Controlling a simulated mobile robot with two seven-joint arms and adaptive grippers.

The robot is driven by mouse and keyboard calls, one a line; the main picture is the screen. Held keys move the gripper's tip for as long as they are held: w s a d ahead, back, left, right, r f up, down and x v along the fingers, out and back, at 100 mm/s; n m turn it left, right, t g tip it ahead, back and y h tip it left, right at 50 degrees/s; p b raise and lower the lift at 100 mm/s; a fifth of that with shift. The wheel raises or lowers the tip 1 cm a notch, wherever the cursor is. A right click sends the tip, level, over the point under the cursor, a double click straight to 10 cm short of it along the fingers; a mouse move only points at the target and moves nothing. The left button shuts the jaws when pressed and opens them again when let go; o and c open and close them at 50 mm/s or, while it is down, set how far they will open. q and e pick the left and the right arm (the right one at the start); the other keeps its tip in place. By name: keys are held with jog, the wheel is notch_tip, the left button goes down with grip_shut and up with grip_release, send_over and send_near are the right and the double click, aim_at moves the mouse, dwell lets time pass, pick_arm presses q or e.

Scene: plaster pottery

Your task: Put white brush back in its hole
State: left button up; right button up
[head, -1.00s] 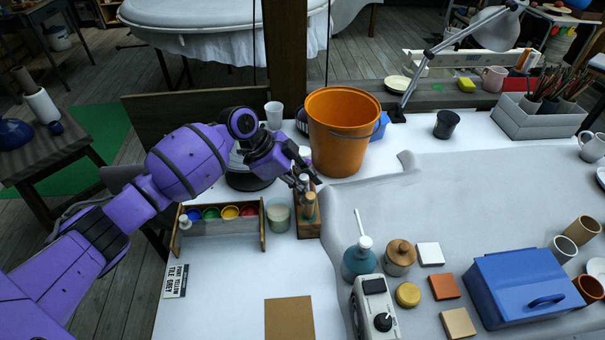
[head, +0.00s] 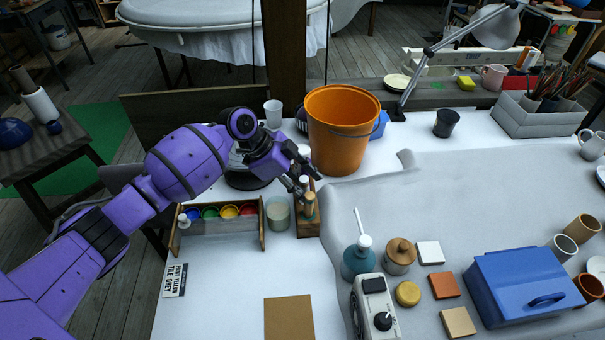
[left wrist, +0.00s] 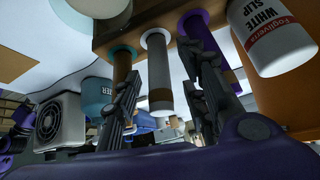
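The wooden brush block (head: 309,229) stands left of the middle of the table, and it also shows at the top of the left wrist view (left wrist: 142,27). In that view the white brush (left wrist: 158,68) sits in the white-ringed hole, between a brown brush (left wrist: 122,66) in a teal-ringed hole and a purple one (left wrist: 193,24). My left gripper (head: 306,187) is over the block. Its fingers (left wrist: 165,98) are spread apart on either side of the white brush, with visible gaps. The brush's seated depth is hard to tell. My right gripper is out of view.
A paint-cup rack (head: 222,227) and a glass cup (head: 278,214) stand left of the block. An orange bucket (head: 341,135) is close behind it. A teal bottle (head: 358,261) stands to the front right. A white slip bottle (left wrist: 272,38) is near the fingers.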

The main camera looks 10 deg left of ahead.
pick_arm(q)
jog(key=v, duration=1.2)
jog(key=shift+f, duration=0.1)
